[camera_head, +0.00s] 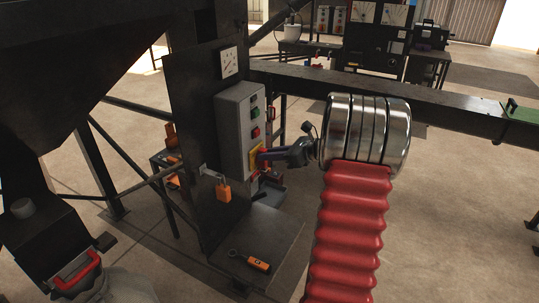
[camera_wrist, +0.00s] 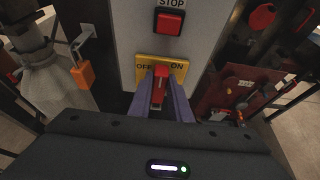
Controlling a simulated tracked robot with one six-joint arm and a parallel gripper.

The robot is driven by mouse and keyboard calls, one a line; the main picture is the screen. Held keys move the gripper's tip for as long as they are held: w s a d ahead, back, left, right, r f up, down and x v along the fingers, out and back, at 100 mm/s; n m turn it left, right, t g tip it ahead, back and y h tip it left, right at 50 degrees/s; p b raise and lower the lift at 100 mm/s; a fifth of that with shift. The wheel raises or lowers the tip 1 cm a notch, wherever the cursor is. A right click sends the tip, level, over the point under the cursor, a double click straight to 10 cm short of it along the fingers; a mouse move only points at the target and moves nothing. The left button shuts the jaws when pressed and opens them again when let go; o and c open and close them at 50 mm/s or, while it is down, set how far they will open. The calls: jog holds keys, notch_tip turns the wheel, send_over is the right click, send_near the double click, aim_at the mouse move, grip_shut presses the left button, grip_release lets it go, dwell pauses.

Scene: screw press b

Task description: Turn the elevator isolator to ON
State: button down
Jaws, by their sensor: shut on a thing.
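The elevator isolator is a red handle (camera_wrist: 159,88) on a yellow plate (camera_wrist: 146,70), low on the grey control box (camera_head: 236,130). The plate reads OFF at left and ON at right. In the wrist view the handle lies near upright between the two words, its upper end leaning slightly right. My gripper (camera_wrist: 160,98) has one finger on each side of the handle and is shut on it. In the head view my gripper (camera_head: 264,157) reaches the plate from the right and hides most of the handle.
A red STOP button (camera_wrist: 169,22) sits just above the plate. An orange padlock (camera_head: 224,190) hangs left of the box, close by. A black shelf (camera_head: 275,235) with an orange-handled tool is below. A dark beam (camera_head: 430,95) runs behind my arm.

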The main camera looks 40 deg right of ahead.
jog(key=c, duration=1.6)
grip_release()
jog(key=shift+w, duration=0.1)
jog(key=shift+c, duration=0.2)
jog(key=v, duration=1.3)
jog(key=shift+s, duration=0.35)
jog(key=shift+d, duration=0.15)
